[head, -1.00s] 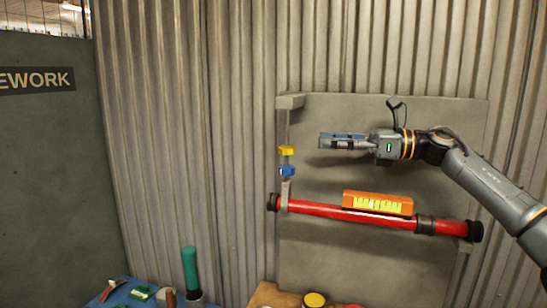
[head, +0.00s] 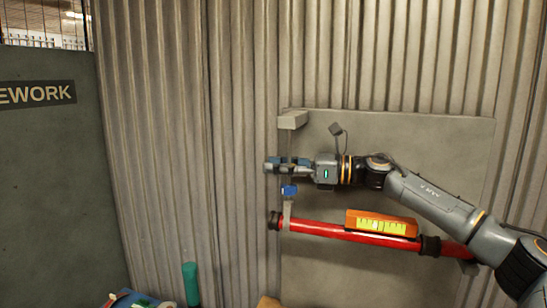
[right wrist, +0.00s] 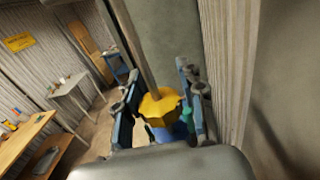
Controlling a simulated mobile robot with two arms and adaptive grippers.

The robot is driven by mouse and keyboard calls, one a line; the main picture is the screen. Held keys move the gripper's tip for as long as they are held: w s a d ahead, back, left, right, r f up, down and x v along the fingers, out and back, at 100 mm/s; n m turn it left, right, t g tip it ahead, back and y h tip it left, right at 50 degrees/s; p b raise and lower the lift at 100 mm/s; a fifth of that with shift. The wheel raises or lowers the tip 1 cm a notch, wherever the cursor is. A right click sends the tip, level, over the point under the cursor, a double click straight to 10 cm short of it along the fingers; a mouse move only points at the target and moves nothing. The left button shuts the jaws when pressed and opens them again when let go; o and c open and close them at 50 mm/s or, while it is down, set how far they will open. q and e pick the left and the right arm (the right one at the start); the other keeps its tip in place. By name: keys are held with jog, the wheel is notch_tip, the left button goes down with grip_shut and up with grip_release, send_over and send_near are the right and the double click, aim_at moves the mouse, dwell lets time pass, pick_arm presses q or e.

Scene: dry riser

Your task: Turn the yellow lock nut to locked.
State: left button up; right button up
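The yellow lock nut (right wrist: 160,104) sits on a thin vertical rod (right wrist: 136,45) and shows between the two fingers of my right gripper (right wrist: 160,108) in the right wrist view. The fingers stand on either side of it, with small gaps visible. In the head view my right gripper (head: 277,166) reaches left across the rod and hides the yellow nut. A blue nut (head: 289,190) sits just below the gripper on the same rod. My left gripper is not in view.
A red pipe (head: 330,231) with an orange level (head: 380,223) on it runs below my right arm. A grey bracket (head: 292,120) holds the rod's top against the back panel (head: 420,135). A green cylinder (head: 190,280) stands at the bottom left.

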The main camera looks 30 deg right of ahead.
jog(key=shift+w+a, duration=0.35)
jog(key=shift+a, duration=0.05)
jog(key=c, duration=0.3)
jog(key=shift+w, duration=0.1)
grip_shut()
dwell(1.1)
jog(key=shift+o, duration=1.5)
grip_release()
jog(key=shift+d, duration=0.1)
